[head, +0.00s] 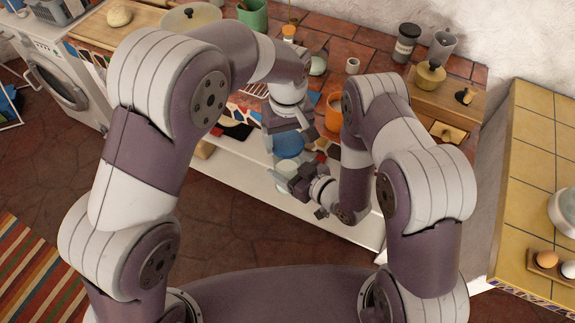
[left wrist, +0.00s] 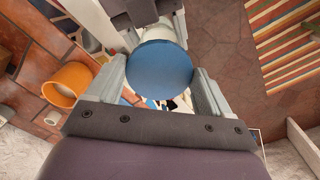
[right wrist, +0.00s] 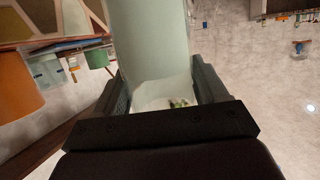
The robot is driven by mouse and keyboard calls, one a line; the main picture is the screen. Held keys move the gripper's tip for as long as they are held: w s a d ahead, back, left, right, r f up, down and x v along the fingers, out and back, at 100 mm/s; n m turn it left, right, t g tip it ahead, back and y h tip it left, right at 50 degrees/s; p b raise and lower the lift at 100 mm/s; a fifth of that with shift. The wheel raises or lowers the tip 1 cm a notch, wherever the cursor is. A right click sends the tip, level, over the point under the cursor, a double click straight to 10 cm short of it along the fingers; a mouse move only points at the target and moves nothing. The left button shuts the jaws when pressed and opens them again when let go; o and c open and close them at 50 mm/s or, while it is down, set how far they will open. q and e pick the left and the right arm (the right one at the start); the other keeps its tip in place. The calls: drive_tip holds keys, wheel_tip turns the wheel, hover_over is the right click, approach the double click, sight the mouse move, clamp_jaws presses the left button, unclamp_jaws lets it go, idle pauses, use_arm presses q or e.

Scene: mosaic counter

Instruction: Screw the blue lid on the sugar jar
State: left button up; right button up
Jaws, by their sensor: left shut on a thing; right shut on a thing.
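The blue lid (head: 288,146) is between the fingers of my left gripper (head: 287,132), which is shut on it above the counter's front edge. In the left wrist view the round lid (left wrist: 159,68) fills the space between the fingers. The pale, see-through sugar jar (head: 287,175) is just below the lid in the head view. My right gripper (head: 298,183) is shut on the jar. In the right wrist view the jar (right wrist: 150,45) stands between its fingers, with its top out of the picture. Whether lid and jar touch is not clear.
An orange cup (head: 334,111) stands on the mosaic counter behind the grippers and also shows in the left wrist view (left wrist: 70,84). A dark-lidded jar (head: 406,42) and a yellow pot (head: 430,77) stand farther right. The floor in front is open.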

use_arm(q)
drive_tip(key=shift+f, duration=0.15)
drive_tip(key=shift+f, duration=1.9)
drive_tip(key=shift+f, duration=0.85)
drive_tip(key=shift+f, duration=0.6)
drive_tip(key=o, duration=0.9)
drive_tip(key=shift+r, duration=2.35)
